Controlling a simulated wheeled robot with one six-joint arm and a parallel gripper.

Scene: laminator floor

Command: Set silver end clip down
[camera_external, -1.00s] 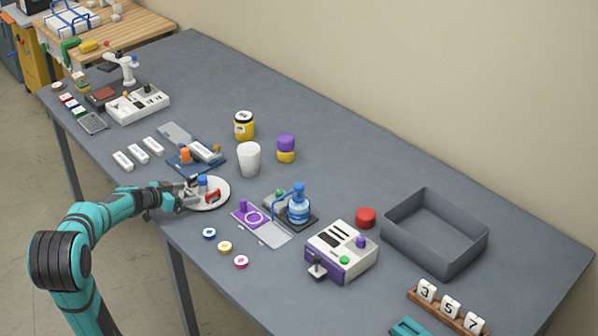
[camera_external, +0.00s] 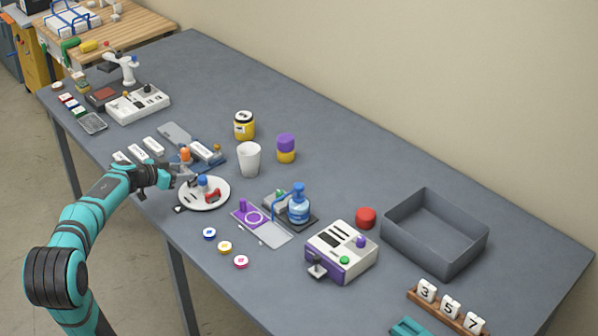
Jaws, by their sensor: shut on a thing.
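My gripper (camera_external: 178,173) is shut just behind the upper left of the round white plate (camera_external: 222,198). A small grey piece at its fingertips looks like the silver end clip (camera_external: 187,175); it is too small to see clearly, and I cannot tell whether it touches anything below. The white plate carries a blue-topped piece (camera_external: 203,182) and a red piece (camera_external: 213,196). A blue fixture (camera_external: 215,166) with an orange cylinder (camera_external: 185,154) stands right behind my gripper.
White blocks (camera_external: 153,146) lie to the left, partly behind my arm. A white cup (camera_external: 249,160) and a purple-yellow jar (camera_external: 286,149) stand to the right. Round coloured tokens (camera_external: 225,247) lie in front. A grey bin (camera_external: 470,254) is far right.

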